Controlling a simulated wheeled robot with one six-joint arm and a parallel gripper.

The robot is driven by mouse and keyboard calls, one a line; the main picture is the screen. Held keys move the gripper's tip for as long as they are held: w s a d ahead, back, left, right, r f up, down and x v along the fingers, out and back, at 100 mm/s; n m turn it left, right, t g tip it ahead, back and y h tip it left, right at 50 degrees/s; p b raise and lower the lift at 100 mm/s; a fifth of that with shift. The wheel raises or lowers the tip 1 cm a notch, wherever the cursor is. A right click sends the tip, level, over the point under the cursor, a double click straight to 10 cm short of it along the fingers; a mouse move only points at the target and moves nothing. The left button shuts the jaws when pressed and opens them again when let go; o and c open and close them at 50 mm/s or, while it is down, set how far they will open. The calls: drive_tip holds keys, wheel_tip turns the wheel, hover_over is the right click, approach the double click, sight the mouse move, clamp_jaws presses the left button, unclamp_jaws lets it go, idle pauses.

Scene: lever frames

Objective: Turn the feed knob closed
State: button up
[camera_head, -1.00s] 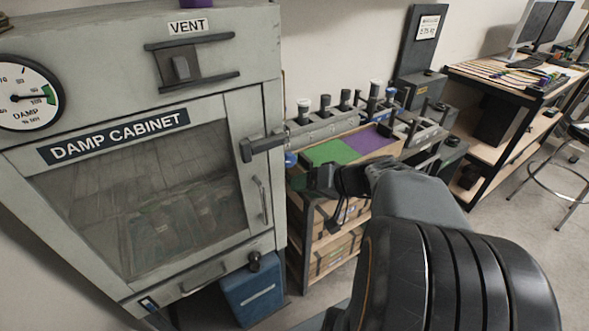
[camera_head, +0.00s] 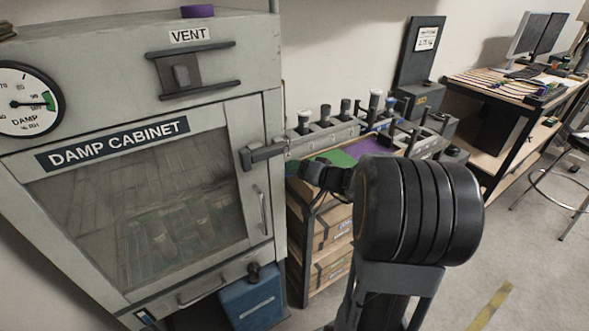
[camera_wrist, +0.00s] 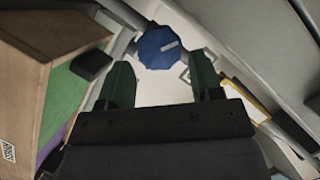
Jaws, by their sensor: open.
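A blue, many-sided knob (camera_wrist: 158,48) with a pale mark on its face is at the top middle of the wrist view. No readable label marks it as the feed knob. My gripper (camera_wrist: 161,62) is open, with its two dark green fingers spread to the left and right of the knob in that view. I cannot tell whether the fingertips reach around it or stop short; no contact shows. In the head view my gripper (camera_head: 298,170) is just right of the damp cabinet (camera_head: 225,100), and the blue knob is hidden there.
The cabinet's latch (camera_head: 262,152) projects close to my gripper. A black knob (camera_head: 254,269) sits low on the cabinet, above a blue box (camera_head: 253,298). A bench with a green mat (camera_head: 338,158) and several upright fittings stands to the right.

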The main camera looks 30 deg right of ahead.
drive_tip(key=shift+x, duration=1.15)
drive_tip(key=c, duration=0.6)
drive_tip(key=shift+f, duration=0.1)
drive_tip(key=shift+d+f+m+t+y+b, duration=0.15)
drive_tip(key=shift+m+t+y+b, duration=0.4)
drive_tip(key=shift+m+b, duration=1.55)
drive_tip(key=shift+a+f+m+t+y+b, duration=0.15)
drive_tip(key=shift+m+t+y+b, duration=0.35)
drive_tip(key=shift+m+b, duration=1.55)
drive_tip(key=shift+d+f+m+t+y+b, duration=0.2)
drive_tip(key=shift+m+t+y+b, duration=0.55)
drive_tip(key=shift+b, duration=2.45)
drive_tip(key=shift+m, duration=0.4)
